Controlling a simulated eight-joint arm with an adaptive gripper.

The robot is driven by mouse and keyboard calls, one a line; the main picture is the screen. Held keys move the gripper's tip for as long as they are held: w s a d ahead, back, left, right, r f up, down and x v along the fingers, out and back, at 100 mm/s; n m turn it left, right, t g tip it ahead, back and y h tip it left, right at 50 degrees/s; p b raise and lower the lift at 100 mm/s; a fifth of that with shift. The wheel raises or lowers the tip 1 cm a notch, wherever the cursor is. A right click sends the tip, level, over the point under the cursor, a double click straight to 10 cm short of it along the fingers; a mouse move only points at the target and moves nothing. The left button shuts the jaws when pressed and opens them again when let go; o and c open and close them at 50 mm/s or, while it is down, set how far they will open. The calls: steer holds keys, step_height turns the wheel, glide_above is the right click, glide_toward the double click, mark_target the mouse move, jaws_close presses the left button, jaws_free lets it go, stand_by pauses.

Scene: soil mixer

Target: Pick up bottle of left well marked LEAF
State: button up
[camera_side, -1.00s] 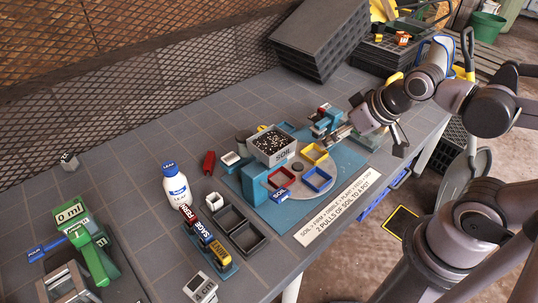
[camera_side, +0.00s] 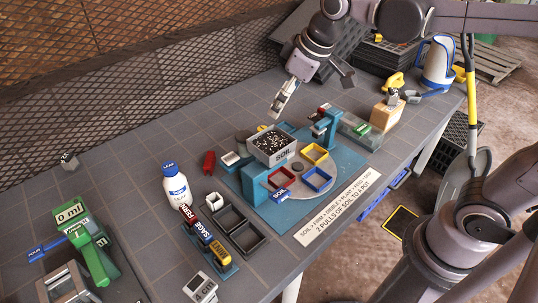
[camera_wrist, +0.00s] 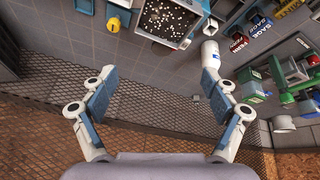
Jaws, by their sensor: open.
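A white bottle (camera_side: 177,189) with a blue cap and a blue label stands upright on the grey table, left of the soil machine. My gripper (camera_side: 280,107) is raised over the back of the table, to the right of the bottle and behind the soil bin. In the wrist view my gripper (camera_wrist: 162,26) is open, with nothing between its fingers.
The soil bin (camera_side: 273,149) stands on a blue base with coloured frames. A rack of blocks marked FERN and SAGE (camera_side: 205,236) and two black trays (camera_side: 232,219) are close to the bottle's right. A green device reading 0 ml (camera_side: 88,247) is at lower left. A mesh wall (camera_side: 120,100) runs behind.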

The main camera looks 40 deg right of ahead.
steer(key=w+a+n+g, duration=0.2)
steer(key=w+a+n, duration=0.1)
steer(key=w+a, duration=0.4)
steer(key=n+g, duration=0.3)
steer(key=n, duration=0.5)
glide_toward(173, 177)
steer(key=shift+w+d+f+h, duration=0.1)
steer(key=shift+w+f+h, duration=0.05)
steer(key=shift+w, duration=0.4)
steer(key=shift+w+f+h, duration=0.15)
steer(key=shift+w, duration=0.4)
step_height(173, 177, down, 5)
steer(key=shift+r, duration=0.1)
steer(key=shift+s+f, duration=0.15)
steer(key=shift+f, duration=1.4)
steer(key=shift+s+f, duration=0.1)
steer(key=shift+f, duration=1.5)
steer(key=c, duration=1.5)
